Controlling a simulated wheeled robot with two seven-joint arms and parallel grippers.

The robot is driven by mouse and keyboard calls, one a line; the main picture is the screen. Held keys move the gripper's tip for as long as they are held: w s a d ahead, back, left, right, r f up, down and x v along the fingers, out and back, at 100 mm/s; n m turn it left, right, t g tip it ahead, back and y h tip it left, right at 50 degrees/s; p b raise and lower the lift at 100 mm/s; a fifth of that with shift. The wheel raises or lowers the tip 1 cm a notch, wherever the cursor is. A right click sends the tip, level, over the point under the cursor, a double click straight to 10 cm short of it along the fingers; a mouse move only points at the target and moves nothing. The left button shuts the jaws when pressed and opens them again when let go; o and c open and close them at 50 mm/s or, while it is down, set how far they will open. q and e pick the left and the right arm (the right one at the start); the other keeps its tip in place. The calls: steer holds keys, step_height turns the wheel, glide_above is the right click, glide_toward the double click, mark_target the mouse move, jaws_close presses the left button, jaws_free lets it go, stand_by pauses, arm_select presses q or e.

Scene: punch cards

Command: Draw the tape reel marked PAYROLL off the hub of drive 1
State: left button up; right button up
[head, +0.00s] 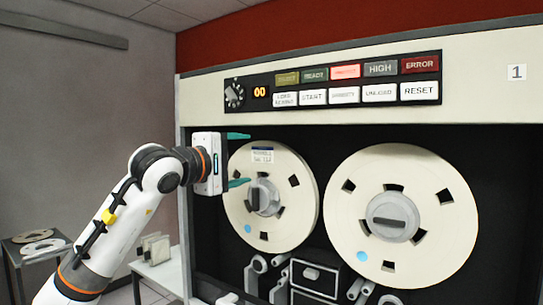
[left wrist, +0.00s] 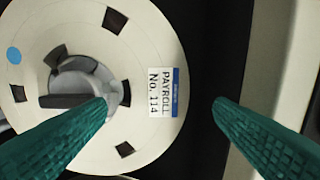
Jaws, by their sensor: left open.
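The reel marked PAYROLL (head: 283,218) is a cream disc on the left hub (head: 264,197) of the drive marked 1. Its label (left wrist: 161,93), reading PAYROLL No. 114, shows in the left wrist view. My left gripper (head: 238,160) is open, with green fingers, at the reel's left edge in the head view. In the left wrist view one finger (left wrist: 70,135) overlaps the reel and the other (left wrist: 262,135) is beyond its rim. I cannot tell whether either finger touches the reel. My right gripper is not in view.
A second cream reel (head: 400,255) is on the right hub (head: 392,216). The button panel (head: 355,82) is above the reels. Rollers and a dark box (head: 315,276) sit below. A side table (head: 20,255) with loose reels and a white stand (head: 155,275) are at left.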

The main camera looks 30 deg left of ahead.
mark_target(262, 155)
arm_select(q)
steer(key=w+p, duration=0.1)
steer(key=w, duration=0.1)
steer(key=w+p, duration=0.1)
steer(key=w, duration=0.1)
steer(key=w+p, duration=0.1)
steer(key=w, duration=0.1)
steer(key=shift+w+d+r, duration=0.1)
steer(key=shift+w+d, duration=0.15)
steer(key=shift+d, duration=0.1)
steer(key=shift+w+p, duration=0.25)
steer(key=shift+p, duration=0.05)
steer(key=shift+w, duration=0.65)
steer(key=c, duration=1)
steer(key=shift+s, duration=0.1)
steer(key=shift+c, duration=0.8)
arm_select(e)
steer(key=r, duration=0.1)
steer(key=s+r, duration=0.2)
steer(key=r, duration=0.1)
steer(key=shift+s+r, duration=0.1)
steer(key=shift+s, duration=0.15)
